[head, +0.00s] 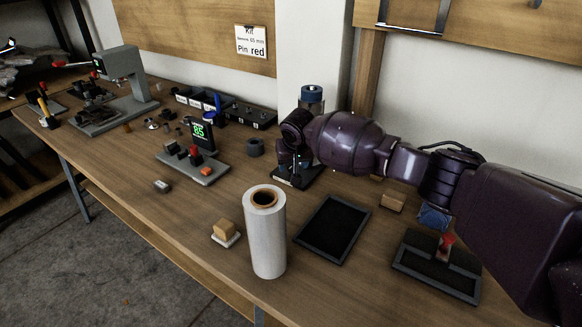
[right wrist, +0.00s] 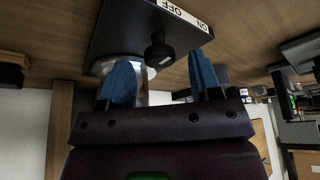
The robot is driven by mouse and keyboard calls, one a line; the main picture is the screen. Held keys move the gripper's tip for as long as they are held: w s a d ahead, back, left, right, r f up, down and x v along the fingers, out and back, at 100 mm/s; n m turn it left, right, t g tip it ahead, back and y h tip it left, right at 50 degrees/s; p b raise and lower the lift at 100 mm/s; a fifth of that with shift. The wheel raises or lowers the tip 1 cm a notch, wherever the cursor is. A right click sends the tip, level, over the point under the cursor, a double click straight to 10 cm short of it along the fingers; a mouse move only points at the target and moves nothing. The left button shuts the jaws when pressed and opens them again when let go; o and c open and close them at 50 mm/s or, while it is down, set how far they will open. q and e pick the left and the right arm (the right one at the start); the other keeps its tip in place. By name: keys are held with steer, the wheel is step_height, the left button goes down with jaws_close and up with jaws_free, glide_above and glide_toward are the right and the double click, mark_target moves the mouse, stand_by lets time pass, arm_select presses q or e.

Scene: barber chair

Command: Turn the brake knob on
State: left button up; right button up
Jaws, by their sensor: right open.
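The brake unit is a black plate (right wrist: 125,28) with a white ON/OFF label (right wrist: 182,12) and a round black brake knob (right wrist: 159,52). In the head view its dark base (head: 312,177) lies on the bench, mostly covered by my right arm. My right gripper (right wrist: 162,74) is open, its two blue fingers spread left and right of the knob in the right wrist view, with visible gaps. I cannot tell which setting the knob points to. In the head view my right gripper (head: 296,164) is over this base, its fingertips hard to make out. My left gripper is out of view.
A blue-capped cylinder (head: 311,96) stands behind my right wrist. On the bench (head: 190,208) are a white roll (head: 266,235), a black tray (head: 333,228), a red-lever fixture (head: 440,262) and a green-display device (head: 200,132).

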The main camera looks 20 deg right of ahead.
steer(key=shift+x, duration=0.75)
steer(key=shift+r, duration=0.1)
steer(key=shift+c, duration=0.2)
